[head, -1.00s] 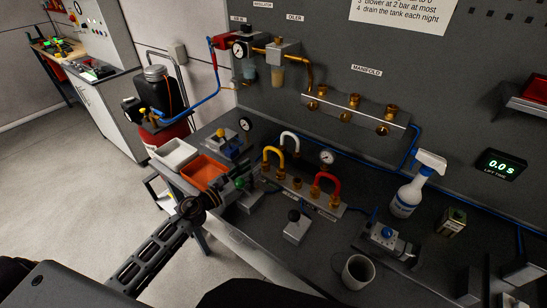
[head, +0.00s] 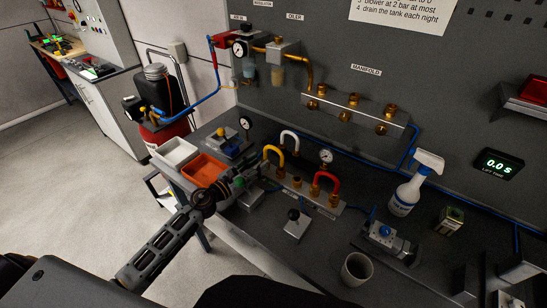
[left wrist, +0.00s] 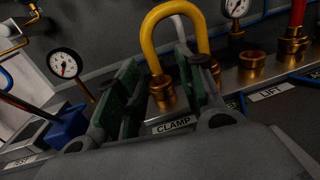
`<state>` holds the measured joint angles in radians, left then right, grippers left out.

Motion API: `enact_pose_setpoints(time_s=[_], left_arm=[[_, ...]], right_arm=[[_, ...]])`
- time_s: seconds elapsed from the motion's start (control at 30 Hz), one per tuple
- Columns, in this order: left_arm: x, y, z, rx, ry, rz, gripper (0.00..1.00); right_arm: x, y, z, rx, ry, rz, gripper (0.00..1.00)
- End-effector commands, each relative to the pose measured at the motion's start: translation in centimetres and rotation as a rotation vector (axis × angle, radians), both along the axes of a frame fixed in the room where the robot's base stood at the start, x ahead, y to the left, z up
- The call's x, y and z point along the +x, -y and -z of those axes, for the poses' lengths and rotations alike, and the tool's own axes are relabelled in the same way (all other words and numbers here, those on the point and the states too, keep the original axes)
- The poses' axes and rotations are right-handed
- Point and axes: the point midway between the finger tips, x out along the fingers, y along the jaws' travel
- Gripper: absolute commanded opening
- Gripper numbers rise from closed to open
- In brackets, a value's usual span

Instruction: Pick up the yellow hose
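The yellow hose (head: 274,151) is a short upside-down U on the manifold block on the bench, its ends at brass fittings. In the left wrist view the yellow hose (left wrist: 148,45) rises from a brass fitting behind the CLAMP label. My left gripper (head: 247,180) is just in front and to the left of it. In the left wrist view the green-padded fingers of my left gripper (left wrist: 160,95) are apart, with the hose's left leg and its fitting showing between them. I cannot tell whether the fingers touch the hose. My right gripper is not in view.
A white hose (head: 290,140) and a red hose (head: 328,182) stand beside the yellow one. Gauges (head: 326,157) rise close by. An orange bin (head: 203,170) lies near my left arm. A spray bottle (head: 405,192) and a mug (head: 356,268) stand to the right.

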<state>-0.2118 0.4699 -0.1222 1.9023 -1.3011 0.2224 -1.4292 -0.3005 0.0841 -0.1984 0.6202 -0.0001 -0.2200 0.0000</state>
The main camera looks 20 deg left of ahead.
Motion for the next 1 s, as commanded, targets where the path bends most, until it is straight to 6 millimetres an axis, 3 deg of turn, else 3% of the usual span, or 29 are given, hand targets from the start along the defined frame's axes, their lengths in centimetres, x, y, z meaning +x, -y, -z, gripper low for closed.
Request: enact_pose_setpoints(time_s=[0.7, 1.0], left_arm=[[4.4, 1.4, -0.2, 0.0, 0.001, -0.001, 0.38], [4.9, 1.7, -0.1, 0.0, 0.0, 0.0, 0.38]], right_arm=[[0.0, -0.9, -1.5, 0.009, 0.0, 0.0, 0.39], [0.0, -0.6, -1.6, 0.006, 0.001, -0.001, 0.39]])
